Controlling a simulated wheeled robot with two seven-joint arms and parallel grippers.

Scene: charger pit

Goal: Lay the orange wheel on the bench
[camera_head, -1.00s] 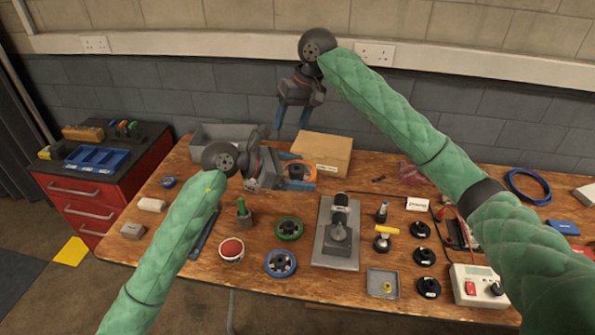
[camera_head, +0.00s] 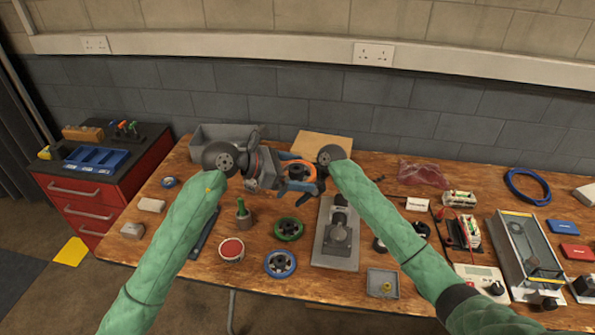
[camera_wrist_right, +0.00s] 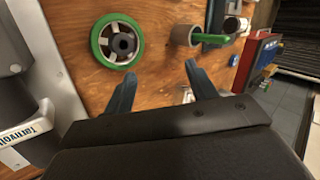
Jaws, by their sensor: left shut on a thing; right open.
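The orange wheel (camera_head: 284,156), with a dark hub, is held above the bench (camera_head: 170,217) by my left gripper (camera_head: 300,173), which is shut on it. Part of the wheel is hidden by the grippers. My right gripper (camera_head: 304,188) is close beside it, slightly lower in the head view, and partly overlaps it there. In the right wrist view my right gripper (camera_wrist_right: 160,72) is open and empty, its fingers toward the bench. The orange wheel does not show in that view.
A green wheel (camera_head: 289,221) and a blue wheel (camera_head: 280,255) lie on the bench below the grippers. A red-topped round tin (camera_head: 231,249), a grey-based stand (camera_head: 337,257) and a cardboard box (camera_head: 335,145) are near. Bare wood shows left of the tin.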

